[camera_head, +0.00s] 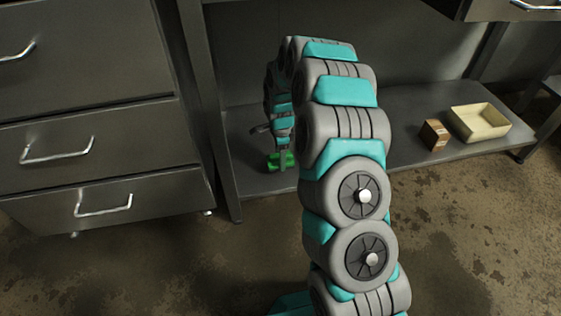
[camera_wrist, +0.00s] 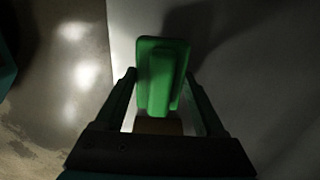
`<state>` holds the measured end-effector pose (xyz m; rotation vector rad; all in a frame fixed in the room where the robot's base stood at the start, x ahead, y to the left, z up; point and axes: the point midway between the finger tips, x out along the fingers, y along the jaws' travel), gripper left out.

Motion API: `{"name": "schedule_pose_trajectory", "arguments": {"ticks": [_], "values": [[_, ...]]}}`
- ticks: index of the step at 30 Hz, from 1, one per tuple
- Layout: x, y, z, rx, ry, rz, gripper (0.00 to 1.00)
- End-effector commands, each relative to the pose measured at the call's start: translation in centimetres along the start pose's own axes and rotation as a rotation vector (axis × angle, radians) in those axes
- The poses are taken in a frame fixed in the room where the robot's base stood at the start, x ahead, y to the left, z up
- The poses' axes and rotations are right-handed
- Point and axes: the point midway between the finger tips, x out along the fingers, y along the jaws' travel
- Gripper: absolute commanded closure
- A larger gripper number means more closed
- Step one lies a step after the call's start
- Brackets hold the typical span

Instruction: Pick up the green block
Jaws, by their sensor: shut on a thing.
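The green block (camera_head: 287,160) is at the low grey shelf, near its left front edge in the head view. In the wrist view the green block (camera_wrist: 160,75) stands between the two fingers. My gripper (camera_head: 282,150) points down at it and is shut on it. The fingers of my gripper (camera_wrist: 160,108) touch both sides of the block in the wrist view. Whether the block rests on the shelf or is just above it, I cannot tell. My arm hides part of the shelf.
A grey drawer cabinet (camera_head: 95,120) with metal handles stands left of the shelf (camera_head: 385,165). A small brown box (camera_head: 434,135) and an open cream tray (camera_head: 481,122) are on the shelf's right part. A shelf upright (camera_head: 212,110) is close left of my gripper. The floor in front is clear.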

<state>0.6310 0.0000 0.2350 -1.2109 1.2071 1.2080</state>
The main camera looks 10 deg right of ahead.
Motion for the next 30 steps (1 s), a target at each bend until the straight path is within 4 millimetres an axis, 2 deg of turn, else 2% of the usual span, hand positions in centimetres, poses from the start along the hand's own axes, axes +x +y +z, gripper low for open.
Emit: {"name": "schedule_pose_trajectory", "arguments": {"ticks": [8,15,22,30], "values": [[-0.4,3.7,-0.6,0.000,0.001,0.002,0.88],[-0.9,8.9,-1.2,0.001,0.002,0.007,0.88],[-1.2,13.1,-1.7,0.002,0.001,0.006,0.88],[-1.4,15.6,-2.0,0.002,0.000,0.003,0.88]]}}
